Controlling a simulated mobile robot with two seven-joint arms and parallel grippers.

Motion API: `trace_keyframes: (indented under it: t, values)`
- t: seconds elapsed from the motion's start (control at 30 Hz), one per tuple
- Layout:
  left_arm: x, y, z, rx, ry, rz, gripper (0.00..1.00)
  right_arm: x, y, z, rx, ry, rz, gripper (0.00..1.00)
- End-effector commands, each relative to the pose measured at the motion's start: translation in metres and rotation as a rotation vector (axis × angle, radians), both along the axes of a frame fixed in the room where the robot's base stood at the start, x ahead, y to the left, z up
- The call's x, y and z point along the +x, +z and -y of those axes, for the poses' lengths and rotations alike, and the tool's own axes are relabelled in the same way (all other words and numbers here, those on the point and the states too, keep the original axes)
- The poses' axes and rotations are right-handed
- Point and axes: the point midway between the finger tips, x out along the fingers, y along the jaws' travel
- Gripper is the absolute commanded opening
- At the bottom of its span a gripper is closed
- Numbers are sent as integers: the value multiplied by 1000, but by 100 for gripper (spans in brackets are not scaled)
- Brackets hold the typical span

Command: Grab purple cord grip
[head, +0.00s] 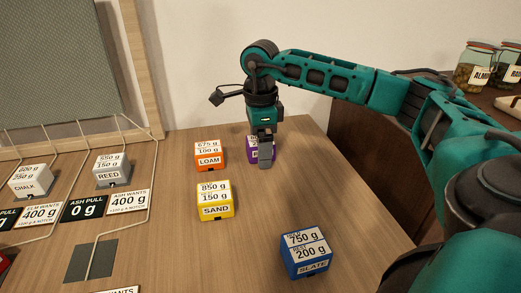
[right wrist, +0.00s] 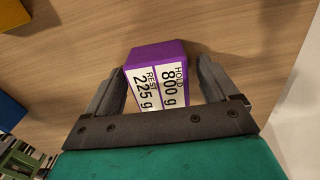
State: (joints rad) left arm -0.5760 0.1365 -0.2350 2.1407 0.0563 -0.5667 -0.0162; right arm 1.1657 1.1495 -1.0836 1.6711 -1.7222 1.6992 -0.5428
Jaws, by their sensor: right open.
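The purple cord grip (head: 250,142) is a small purple block with white labels near the table's far edge, mostly hidden behind my right gripper (head: 265,158) in the head view. In the right wrist view the purple block (right wrist: 152,54) lies between the two open fingers of my right gripper (right wrist: 160,66). Its labels read "HOLD 800 g" and "REST 225 g". A finger is on each side, with a narrow gap visible at the right finger; contact at the left finger cannot be told. My left gripper is not in view.
Near the purple block are the orange LOAM block (head: 209,157), yellow SAND block (head: 214,200) and blue SLATE block (head: 305,254). Grey REED (head: 112,172) and white CHALK (head: 30,182) blocks sit left, by wire lines. Jars (head: 474,65) stand at far right.

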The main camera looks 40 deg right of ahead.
Motion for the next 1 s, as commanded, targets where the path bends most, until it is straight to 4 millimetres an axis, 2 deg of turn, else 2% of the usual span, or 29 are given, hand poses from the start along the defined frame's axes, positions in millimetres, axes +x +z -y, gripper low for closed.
trace_keyframes:
  t: [0.07,0.67,0.87,1.0]
  values:
    - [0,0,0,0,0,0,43,0,1,0,0,0,0,85]
    - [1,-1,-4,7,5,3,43,0,1,0,0,0,0,28]
    - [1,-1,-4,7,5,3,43,0,2,0,1,0,1,27]
    - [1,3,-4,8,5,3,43,1,13,0,1,0,3,27]
